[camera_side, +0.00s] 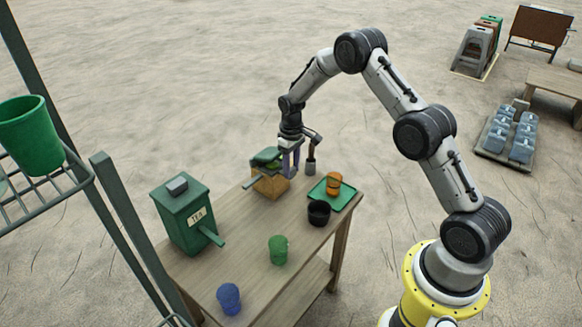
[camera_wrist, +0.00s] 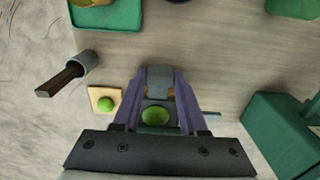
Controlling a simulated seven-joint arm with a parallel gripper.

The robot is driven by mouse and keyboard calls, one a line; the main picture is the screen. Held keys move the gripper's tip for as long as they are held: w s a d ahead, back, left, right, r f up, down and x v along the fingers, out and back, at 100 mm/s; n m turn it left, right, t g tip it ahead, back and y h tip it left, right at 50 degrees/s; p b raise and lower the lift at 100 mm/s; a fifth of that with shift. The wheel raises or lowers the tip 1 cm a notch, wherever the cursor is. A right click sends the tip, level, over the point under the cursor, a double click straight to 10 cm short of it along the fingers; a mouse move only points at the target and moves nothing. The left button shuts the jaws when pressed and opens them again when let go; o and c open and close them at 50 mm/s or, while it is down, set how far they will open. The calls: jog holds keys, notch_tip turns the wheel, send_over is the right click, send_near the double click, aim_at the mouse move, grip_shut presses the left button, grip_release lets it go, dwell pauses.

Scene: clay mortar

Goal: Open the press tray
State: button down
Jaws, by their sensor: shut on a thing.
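The press (camera_side: 270,185) is a tan wooden block with green parts on top, at the far end of the table. A thin green bar sticks out at its left. My gripper (camera_side: 290,172) points down at the press's right side. In the wrist view, my gripper's purple fingers (camera_wrist: 159,76) are closed around a grey block (camera_wrist: 159,79) at the press. A green ball (camera_wrist: 155,115) shows between the fingers, nearer my palm. The fingers and palm hide much of the press, and I cannot tell how far its tray stands open.
A green tray (camera_side: 345,193) holds an orange cup (camera_side: 333,184). A black cup (camera_side: 319,213), green cup (camera_side: 278,250) and blue cup (camera_side: 229,298) stand nearer. A green box (camera_side: 185,220) is at the left.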

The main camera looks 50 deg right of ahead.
jog(key=s, duration=0.7)
jog(key=shift+c, duration=2.2)
grip_release()
jog(key=shift+r, duration=0.1)
notch_tip(320, 180, up, 14)
